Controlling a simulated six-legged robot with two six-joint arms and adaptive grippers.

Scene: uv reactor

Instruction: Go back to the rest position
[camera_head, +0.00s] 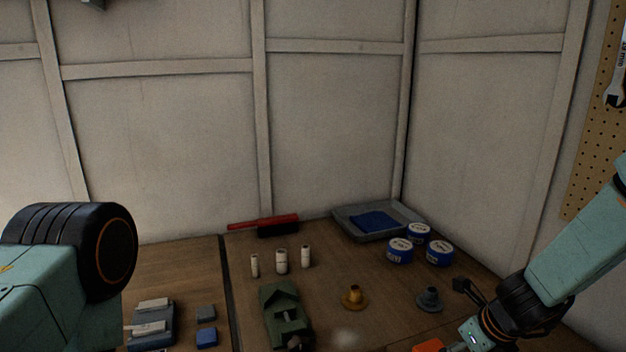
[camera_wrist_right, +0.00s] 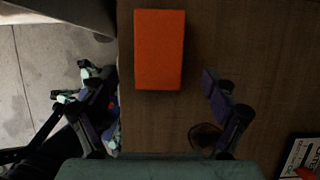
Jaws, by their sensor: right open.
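My right gripper (camera_wrist_right: 152,84) is open, with its fingers wide apart in the right wrist view. An orange block (camera_wrist_right: 159,50) lies on the wooden table beyond and between the fingertips, and nothing shows gripped. In the head view my right arm comes in from the right, and part of the orange block (camera_head: 430,346) shows at the bottom edge near its wrist. My left arm's joint is at the left of the head view, but the left gripper is out of frame.
A green vise (camera_head: 284,312), white cylinders (camera_head: 281,261), a yellow flanged part (camera_head: 353,297), a grey one (camera_head: 429,299), blue-white tins (camera_head: 400,251) and a grey tray (camera_head: 345,226) stand on the table. A red-handled brush (camera_head: 278,226) lies near the wall.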

